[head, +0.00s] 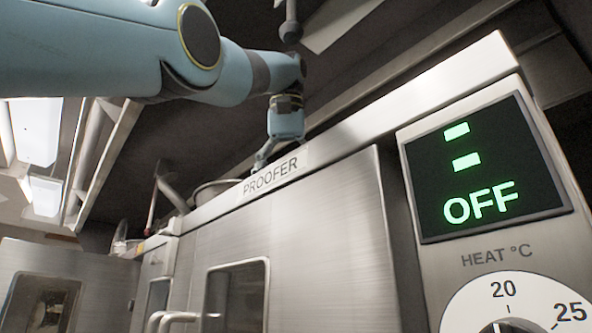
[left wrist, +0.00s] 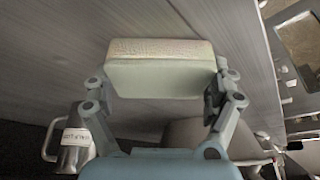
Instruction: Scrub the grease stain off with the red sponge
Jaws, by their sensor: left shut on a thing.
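My left gripper (head: 262,160) reaches down beside the top edge of the proofer, near its label, in the head view. In the left wrist view it is shut on a block-shaped sponge (left wrist: 160,80), its fingers on the two short sides. The sponge looks pale grey-green with a tan, textured far face, not red. Its far face is toward a grey panelled surface (left wrist: 60,50); I cannot tell whether they touch. No grease stain shows in either view. My right gripper is not in view.
The steel proofer (head: 320,230) fills the middle of the head view, with an OFF display (head: 485,165) and heat dial (head: 520,310) at right. A bowl (head: 212,186) stands beyond the gripper. A labelled metal mug (left wrist: 72,155) is at lower left in the wrist view.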

